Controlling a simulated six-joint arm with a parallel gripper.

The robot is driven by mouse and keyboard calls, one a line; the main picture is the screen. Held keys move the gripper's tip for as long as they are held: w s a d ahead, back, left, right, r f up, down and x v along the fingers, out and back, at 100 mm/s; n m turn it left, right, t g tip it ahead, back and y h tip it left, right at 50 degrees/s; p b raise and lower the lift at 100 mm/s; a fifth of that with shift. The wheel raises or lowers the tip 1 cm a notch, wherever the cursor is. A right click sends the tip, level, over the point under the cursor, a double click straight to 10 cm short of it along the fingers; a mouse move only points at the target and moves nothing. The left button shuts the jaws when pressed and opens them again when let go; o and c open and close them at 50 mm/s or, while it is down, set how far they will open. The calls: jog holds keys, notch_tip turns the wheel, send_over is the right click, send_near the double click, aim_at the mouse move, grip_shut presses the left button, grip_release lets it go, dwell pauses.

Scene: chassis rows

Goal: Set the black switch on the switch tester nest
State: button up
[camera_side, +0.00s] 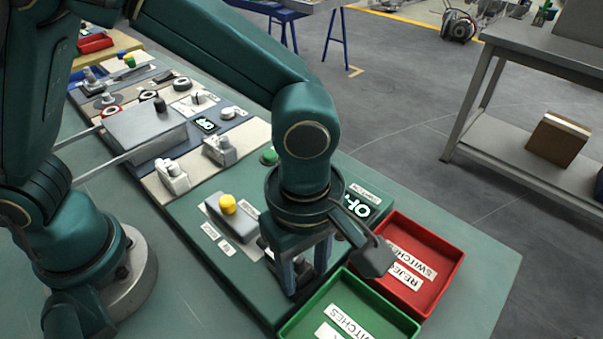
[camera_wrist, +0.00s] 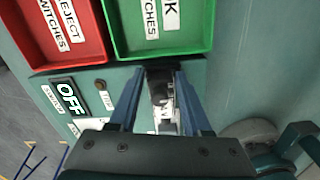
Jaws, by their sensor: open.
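My gripper (camera_side: 303,272) is open and points down at the front part of the green tester panel (camera_side: 190,215), close to the green tray. In the wrist view my gripper (camera_wrist: 164,82) has its two blue fingers spread on either side of a small dark part (camera_wrist: 159,90), which looks like the black switch. A pale piece lies just below it in that picture. I cannot tell whether the fingers touch the dark part, or whether it sits in the nest. In the side view my gripper and wrist hide most of this spot. The display (camera_side: 362,206) reads OFF in the wrist view.
A green tray (camera_side: 392,308) labelled for switches stands close to my gripper, with a red reject tray (camera_side: 452,262) beside it. A grey block with a yellow button (camera_side: 227,204) is on the panel. Other fixtures, including a grey box (camera_side: 145,133), line the bench farther back.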

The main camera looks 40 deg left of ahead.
jog(key=shift+s+a, duration=0.1)
jog(key=shift+s, duration=0.25)
jog(key=shift+w+r, duration=0.15)
jog(key=shift+r, duration=1.15)
jog(key=shift+w+r, duration=0.1)
jog(key=shift+r, duration=1.15)
jog(key=shift+r, duration=0.15)
jog(key=shift+r, duration=0.3)
notch_tip(320, 180, up, 6)
